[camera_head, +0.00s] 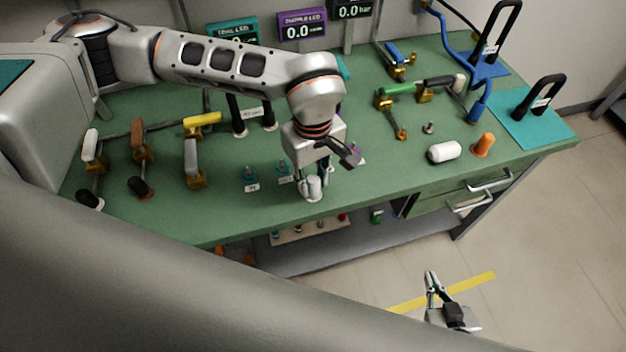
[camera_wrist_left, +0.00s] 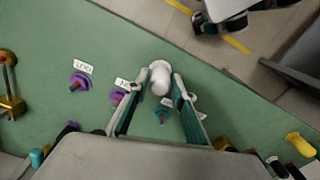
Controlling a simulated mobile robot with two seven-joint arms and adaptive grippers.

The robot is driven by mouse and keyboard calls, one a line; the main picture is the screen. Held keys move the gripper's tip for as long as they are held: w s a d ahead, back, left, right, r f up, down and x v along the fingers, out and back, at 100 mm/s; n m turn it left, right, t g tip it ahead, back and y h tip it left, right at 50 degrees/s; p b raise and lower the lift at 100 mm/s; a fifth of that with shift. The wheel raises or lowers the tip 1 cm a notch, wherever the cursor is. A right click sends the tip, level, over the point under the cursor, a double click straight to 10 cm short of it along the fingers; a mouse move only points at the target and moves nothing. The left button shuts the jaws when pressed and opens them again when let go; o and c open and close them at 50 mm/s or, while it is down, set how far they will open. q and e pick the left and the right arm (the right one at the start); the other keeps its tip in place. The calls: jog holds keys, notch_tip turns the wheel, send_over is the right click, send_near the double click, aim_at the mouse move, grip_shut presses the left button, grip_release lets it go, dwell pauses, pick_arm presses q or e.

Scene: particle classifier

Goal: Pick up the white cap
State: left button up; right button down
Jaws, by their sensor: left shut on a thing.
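My left gripper (camera_head: 313,180) points down at the front edge of the green bench. It is shut on a small white cap (camera_head: 311,190), which stands at or just above the bench top. In the left wrist view the white cap (camera_wrist_left: 160,80) sits between the two fingertips, and its contact with the bench is hard to judge. My right gripper (camera_head: 434,290) hangs over the floor in front of the bench, away from the cap. Its fingers look close together, but their opening is unclear.
Teal knobs (camera_head: 250,173) with labels stand just left of my left gripper. A white cylinder (camera_head: 444,152) and an orange piece (camera_head: 484,144) are on the right of the bench. Valves with coloured handles (camera_head: 202,122) stand at the left. Drawer handles (camera_head: 490,182) stick out in front.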

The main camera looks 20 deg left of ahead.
pick_arm(q)
notch_tip(320, 180, up, 20)
jog(key=shift+f, duration=0.15)
dwell(0.4)
notch_tip(320, 180, up, 5)
jog(key=p, duration=0.3)
send_over(313, 179)
jog(key=shift+f, duration=0.2)
dwell(0.5)
notch_tip(313, 179, up, 3)
jog(key=shift+p, duration=1.05)
